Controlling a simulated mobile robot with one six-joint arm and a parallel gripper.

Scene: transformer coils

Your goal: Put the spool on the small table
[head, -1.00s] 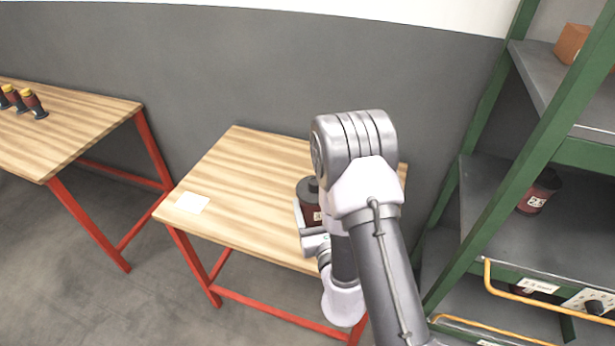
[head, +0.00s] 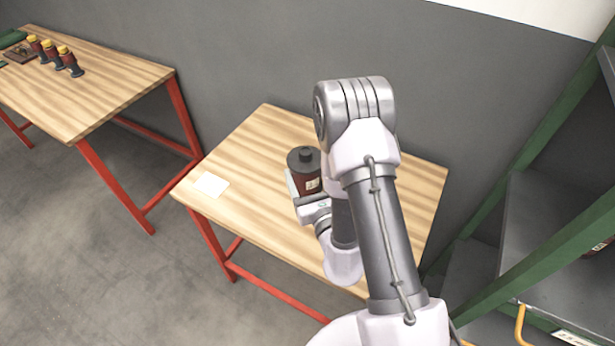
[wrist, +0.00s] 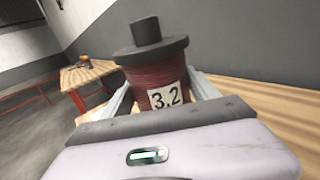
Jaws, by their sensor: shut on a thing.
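The spool (head: 305,172) has a dark red winding, black flanges and a black knob on top. In the wrist view the spool (wrist: 160,80) stands upright between my fingers, and its white label reads 3.2. My gripper (head: 300,190) is shut on it, one finger on each side. The small table (head: 255,215) has a light wooden top and red legs, and the spool appears over its middle. I cannot tell whether the spool's base touches the top. My arm hides part of the table's right side.
A white card (head: 211,184) lies at the small table's left corner. Another wooden table (head: 110,90) at the left carries several yellow-topped coils (head: 70,62). A green shelf rack (head: 540,180) stands at the right. The small table's back is clear.

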